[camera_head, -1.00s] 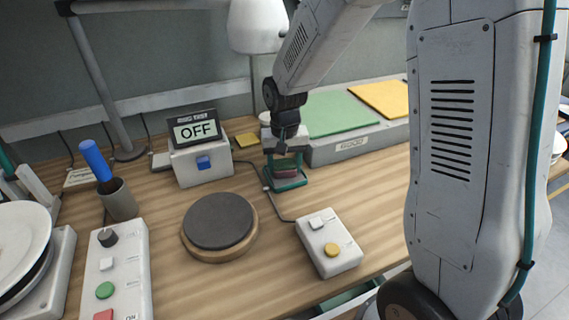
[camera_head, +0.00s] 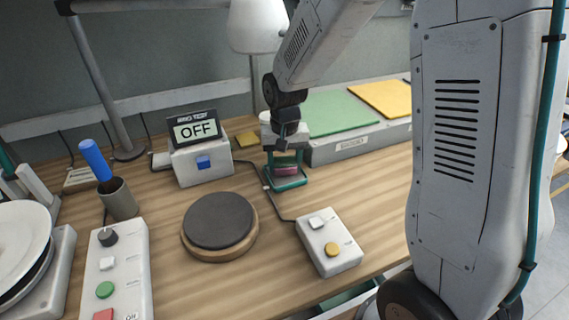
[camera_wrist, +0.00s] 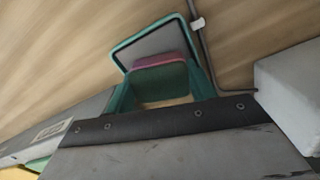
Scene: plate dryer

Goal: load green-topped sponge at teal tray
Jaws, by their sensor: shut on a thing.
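My gripper (camera_head: 285,161) points down at the back middle of the table, shut on the green-topped sponge. In the wrist view the sponge shows a green face (camera_wrist: 163,84) and a pink-red side (camera_wrist: 158,61) between my teal fingers. In the head view its pink side (camera_head: 288,173) shows between the fingers. The teal tray (camera_head: 291,185) is directly below, and its rim (camera_wrist: 117,46) with a grey floor shows in the wrist view. The sponge overlaps the tray in both views. I cannot tell whether it touches the floor.
A grey unit with green (camera_head: 338,113) and yellow (camera_head: 383,97) pads stands behind and right of the tray. A box with an OFF display (camera_head: 201,165) is to the left. A round dark disc (camera_head: 220,219) and a button box (camera_head: 329,243) are in front. A cable runs beside the tray.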

